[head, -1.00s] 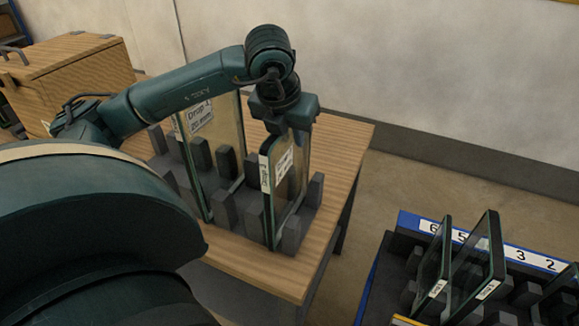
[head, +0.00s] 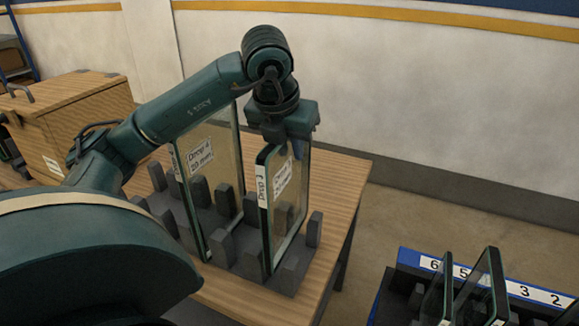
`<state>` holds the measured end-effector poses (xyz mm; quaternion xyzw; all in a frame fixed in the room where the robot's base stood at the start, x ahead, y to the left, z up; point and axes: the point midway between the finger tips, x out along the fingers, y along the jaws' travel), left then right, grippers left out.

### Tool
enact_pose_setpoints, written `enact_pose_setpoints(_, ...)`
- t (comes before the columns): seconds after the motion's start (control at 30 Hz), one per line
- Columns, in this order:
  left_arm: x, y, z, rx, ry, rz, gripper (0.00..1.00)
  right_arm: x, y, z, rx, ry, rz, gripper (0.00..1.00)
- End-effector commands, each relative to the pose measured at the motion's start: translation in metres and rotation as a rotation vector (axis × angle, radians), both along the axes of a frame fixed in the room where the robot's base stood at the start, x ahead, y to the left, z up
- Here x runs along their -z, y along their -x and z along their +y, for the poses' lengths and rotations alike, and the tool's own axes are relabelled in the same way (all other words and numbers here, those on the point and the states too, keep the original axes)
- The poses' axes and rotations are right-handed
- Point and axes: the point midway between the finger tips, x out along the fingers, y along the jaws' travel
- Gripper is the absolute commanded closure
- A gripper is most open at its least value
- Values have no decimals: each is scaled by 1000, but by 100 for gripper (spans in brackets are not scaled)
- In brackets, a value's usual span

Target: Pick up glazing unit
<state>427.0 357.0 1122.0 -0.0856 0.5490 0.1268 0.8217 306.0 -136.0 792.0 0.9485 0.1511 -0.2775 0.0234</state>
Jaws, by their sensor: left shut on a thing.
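My left gripper (head: 284,132) is shut on the top edge of a glazing unit (head: 285,205), an upright glass pane with a white label on its face and another on its left edge. The lower part of the pane is among the dark posts of a rack (head: 222,262) on the wooden table. I cannot tell whether its bottom edge touches the rack base. A second, larger glazing unit (head: 222,160), with a label reading about 20 mm, stands upright in the rack to the left, partly behind my arm. My right gripper is not in view.
A wooden box (head: 80,115) with a handle stands at the left. At lower right is a blue-edged rack with a numbered strip (head: 535,295) and several panes (head: 487,285) in it. Bare floor (head: 400,225) lies between table and rack.

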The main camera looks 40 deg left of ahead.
Motion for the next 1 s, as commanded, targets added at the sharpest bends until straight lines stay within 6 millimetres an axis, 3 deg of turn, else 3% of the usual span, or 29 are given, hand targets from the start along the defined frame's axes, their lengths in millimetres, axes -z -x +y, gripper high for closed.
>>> enact_pose_setpoints(0.03, -20, -2, 0, -1, 2, -16, 100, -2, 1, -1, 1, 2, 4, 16)
enact_pose_setpoints(0.13, -46, -1, 0, -1, 1, -15, 100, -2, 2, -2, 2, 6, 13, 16)
enact_pose_setpoints(0.4, -98, 0, 1, -2, -1, -10, 100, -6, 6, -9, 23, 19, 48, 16)
enact_pose_setpoints(0.63, -118, 0, 0, -1, 0, -7, 100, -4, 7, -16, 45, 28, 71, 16)
enact_pose_setpoints(1.0, -122, 0, 0, -1, 1, -6, 100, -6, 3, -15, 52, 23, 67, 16)
